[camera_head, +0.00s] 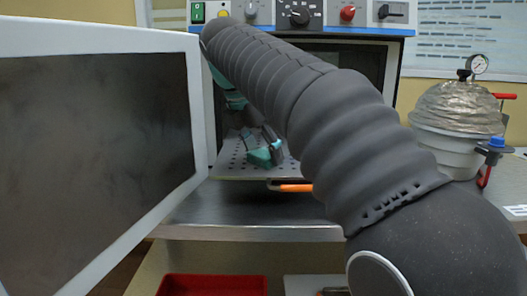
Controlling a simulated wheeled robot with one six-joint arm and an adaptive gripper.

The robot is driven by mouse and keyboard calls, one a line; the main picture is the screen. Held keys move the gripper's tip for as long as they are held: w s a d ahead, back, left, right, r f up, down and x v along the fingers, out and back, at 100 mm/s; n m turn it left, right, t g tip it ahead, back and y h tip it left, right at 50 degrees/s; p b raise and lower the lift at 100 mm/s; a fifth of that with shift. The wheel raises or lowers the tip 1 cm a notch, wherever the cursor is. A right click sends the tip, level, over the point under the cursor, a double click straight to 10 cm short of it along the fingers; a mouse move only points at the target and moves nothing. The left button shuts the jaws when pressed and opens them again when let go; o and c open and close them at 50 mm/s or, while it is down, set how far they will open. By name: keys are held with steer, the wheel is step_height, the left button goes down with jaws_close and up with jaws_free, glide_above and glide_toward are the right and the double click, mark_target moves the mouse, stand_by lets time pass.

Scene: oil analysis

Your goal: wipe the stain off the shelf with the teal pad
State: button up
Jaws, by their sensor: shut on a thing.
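The perforated metal shelf (232,168) sticks out at the front of the opened oven. My gripper (269,146) is over the shelf, its dark fingers pointing down and shut on the teal pad (259,157). The pad is low, at or just above the shelf surface; I cannot tell whether it touches. My own arm covers the right part of the shelf and much of the oven opening. I cannot make out the stain; it may be hidden by the pad or the arm.
The open oven door (95,140) fills the left side. An orange handle (291,187) lies below the shelf's front edge on the steel bench (235,214). A foil-covered vessel with a gauge (458,125) stands at right. A red tray (212,285) is below.

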mark_target(288, 162)
steer(key=shift+s+d+r, duration=0.1)
steer(key=shift+d, duration=2.05)
steer(key=shift+s+d+f, duration=0.1)
steer(key=shift+d+f, duration=0.05)
steer(key=shift+d, duration=1.4)
steer(key=shift+s+d+f, duration=0.1)
steer(key=shift+d+f, duration=0.05)
steer(key=shift+d, duration=1.4)
steer(key=shift+d+r, duration=0.15)
steer(key=shift+d, duration=1.45)
steer(key=shift+d+r, duration=0.1)
steer(key=shift+d, duration=1.5)
steer(key=shift+r, duration=3.05)
step_height(288, 162, up, 3)
